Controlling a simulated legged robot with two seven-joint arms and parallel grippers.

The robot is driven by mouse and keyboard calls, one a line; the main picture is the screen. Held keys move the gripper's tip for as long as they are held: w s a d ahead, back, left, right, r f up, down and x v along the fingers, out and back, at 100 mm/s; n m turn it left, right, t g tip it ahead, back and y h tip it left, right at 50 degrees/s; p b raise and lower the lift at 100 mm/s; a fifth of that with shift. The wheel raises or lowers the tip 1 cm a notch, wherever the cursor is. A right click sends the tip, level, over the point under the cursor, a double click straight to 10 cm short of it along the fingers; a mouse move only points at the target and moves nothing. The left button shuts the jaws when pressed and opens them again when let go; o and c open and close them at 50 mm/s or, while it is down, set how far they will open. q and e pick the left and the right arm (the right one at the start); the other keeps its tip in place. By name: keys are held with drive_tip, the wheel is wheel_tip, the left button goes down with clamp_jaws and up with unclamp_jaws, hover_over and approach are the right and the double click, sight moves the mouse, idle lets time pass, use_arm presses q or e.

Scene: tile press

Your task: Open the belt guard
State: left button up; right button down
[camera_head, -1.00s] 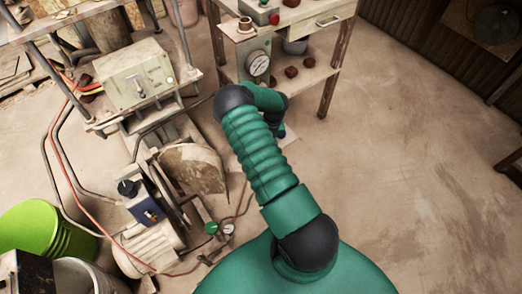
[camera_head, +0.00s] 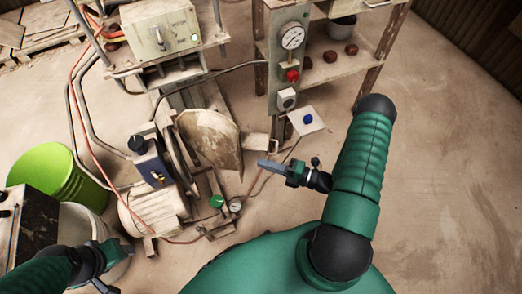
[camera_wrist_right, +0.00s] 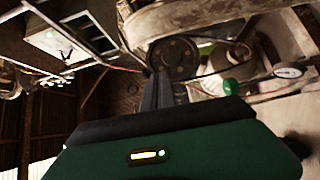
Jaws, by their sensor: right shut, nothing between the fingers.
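The belt guard (camera_head: 211,140) is a dusty, pale, rounded plate in the middle left of the head view. It stands beside the dark belt and pulley of the motor unit. In the right wrist view the dark pulley (camera_wrist_right: 174,58) shows beyond my fingers, with a pale curved cover (camera_wrist_right: 195,17) above it. My right gripper (camera_head: 268,164) is shut and empty, to the right of the guard and apart from it. Its closed fingers also show in the right wrist view (camera_wrist_right: 157,92). My left gripper (camera_head: 98,268) is at the lower left; its fingers are unclear.
A motor (camera_head: 152,210) and a blue box (camera_head: 150,165) stand left of the guard. A pressure gauge (camera_head: 292,37) and red button (camera_head: 293,76) are on the press post. A green bucket (camera_head: 50,172) is at the left. The floor at right is clear.

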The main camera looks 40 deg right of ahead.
drive_tip(key=s+a+b+x, duration=0.1)
drive_tip(key=x, duration=0.5)
drive_tip(key=r+b, duration=0.1)
drive_tip(key=b, duration=0.2)
hover_over(237, 144)
drive_tip(key=s+a, duration=0.1)
drive_tip(key=s, duration=0.2)
drive_tip(key=shift+a, duration=0.2)
use_arm(q)
drive_tip(key=x, duration=0.3)
drive_tip(key=a+x, duration=0.1)
drive_tip(key=x, duration=0.1)
drive_tip(key=shift+s, duration=0.4)
drive_tip(key=shift+d, duration=0.1)
use_arm(e)
drive_tip(key=shift+d, duration=0.1)
